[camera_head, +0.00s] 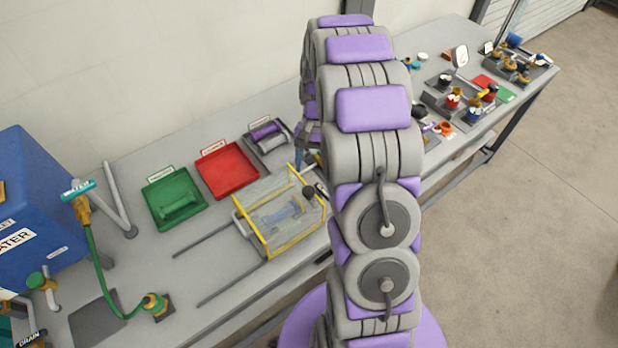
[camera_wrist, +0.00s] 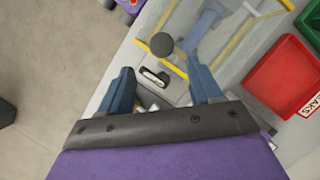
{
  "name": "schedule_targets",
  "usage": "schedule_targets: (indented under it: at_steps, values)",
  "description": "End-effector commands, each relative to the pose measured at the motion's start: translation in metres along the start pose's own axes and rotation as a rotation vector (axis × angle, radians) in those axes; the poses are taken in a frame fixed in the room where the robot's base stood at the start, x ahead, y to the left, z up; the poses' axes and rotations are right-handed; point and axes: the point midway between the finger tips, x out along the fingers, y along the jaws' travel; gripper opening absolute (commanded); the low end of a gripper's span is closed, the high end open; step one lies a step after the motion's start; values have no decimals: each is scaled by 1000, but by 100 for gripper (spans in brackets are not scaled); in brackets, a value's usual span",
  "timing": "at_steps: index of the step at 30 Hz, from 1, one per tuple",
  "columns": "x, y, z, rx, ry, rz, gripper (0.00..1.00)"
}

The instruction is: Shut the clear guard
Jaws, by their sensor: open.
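The clear guard (camera_head: 262,194) is a see-through box with yellow edges on the bench, left of my arm in the head view. A grey bar handle (camera_head: 240,226) is on its left side, and a blue-grey part shows inside it. Two dark rails run out leftward from it. A black round knob (camera_head: 308,192) stands at its right end. In the wrist view, my gripper (camera_wrist: 162,73) is open and empty, with the knob (camera_wrist: 161,44) just beyond its fingertips and a small slotted plate between the fingers. The guard's yellow edge (camera_wrist: 232,42) shows beyond. Contact cannot be told.
A green tray (camera_head: 160,222), a red tray (camera_head: 243,186) and a grey tray (camera_head: 283,150) line the bench behind the guard. A blue water tank (camera_head: 40,190) and green hose stand left. Bench around the rails is clear.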

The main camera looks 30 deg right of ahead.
Motion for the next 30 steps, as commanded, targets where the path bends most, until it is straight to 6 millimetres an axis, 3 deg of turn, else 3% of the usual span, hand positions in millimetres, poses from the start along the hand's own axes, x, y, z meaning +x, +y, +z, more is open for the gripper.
schedule_targets:
  at_steps: [9,15,21,30]
  values:
    - [-68,0,-2,-1,5,0,64]
    - [-94,0,-2,-1,3,0,64]
    - [-105,2,-2,-1,-3,-1,64]
    - [-106,2,-2,-1,-3,-1,64]
